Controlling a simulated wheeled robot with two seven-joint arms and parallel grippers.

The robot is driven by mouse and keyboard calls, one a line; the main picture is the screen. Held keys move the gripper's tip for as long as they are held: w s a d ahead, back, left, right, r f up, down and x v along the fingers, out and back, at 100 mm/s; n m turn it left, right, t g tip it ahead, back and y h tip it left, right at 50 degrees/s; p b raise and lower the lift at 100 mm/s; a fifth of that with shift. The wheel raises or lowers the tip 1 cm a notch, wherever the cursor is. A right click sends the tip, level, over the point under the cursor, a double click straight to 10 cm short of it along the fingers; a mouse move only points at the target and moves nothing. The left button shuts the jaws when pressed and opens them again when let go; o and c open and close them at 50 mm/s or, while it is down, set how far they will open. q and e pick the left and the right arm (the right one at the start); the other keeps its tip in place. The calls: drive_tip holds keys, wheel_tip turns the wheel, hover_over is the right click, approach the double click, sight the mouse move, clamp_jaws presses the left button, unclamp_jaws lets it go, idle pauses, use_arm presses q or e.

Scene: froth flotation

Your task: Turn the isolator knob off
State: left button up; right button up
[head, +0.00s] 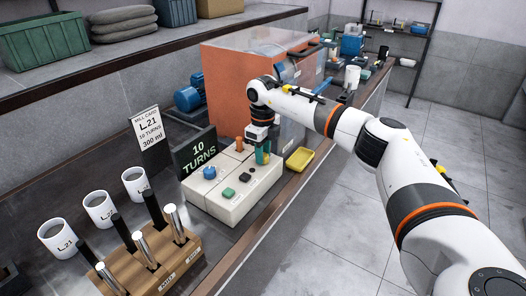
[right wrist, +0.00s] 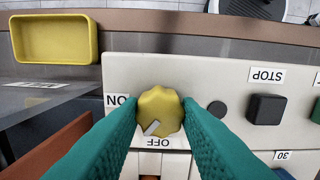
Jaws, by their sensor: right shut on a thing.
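The yellow isolator knob (right wrist: 160,108) sits on the pale control box (right wrist: 225,70) in the right wrist view. An ON label (right wrist: 117,100) is at its left and an OFF label (right wrist: 158,142) below it. Its grey pointer mark slants to the lower left, near the OFF label and between the two. My right gripper (right wrist: 160,112) has its green fingers shut on the knob from both sides. In the head view my right gripper (head: 262,157) reaches down to the box (head: 217,208) and hides the knob. My left gripper is out of view.
A black STOP button (right wrist: 266,109) is right of the knob in the wrist view. A yellow tray (head: 300,159) lies beside the box. A 10 TURNS sign (head: 197,150) stands behind it. A wooden rack (head: 160,275) and white L.21 mugs (head: 98,209) are front left.

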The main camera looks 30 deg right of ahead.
drive_tip(key=n, duration=0.6)
drive_tip(key=shift+n, duration=0.3)
drive_tip(key=shift+w, duration=0.1)
drive_tip(key=shift+r, duration=0.1)
idle(0.3)
drive_tip(key=o, duration=1)
wheel_tip(320, 180, up, 12)
drive_tip(key=shift+f+b, duration=0.1)
drive_tip(key=shift+b, duration=1)
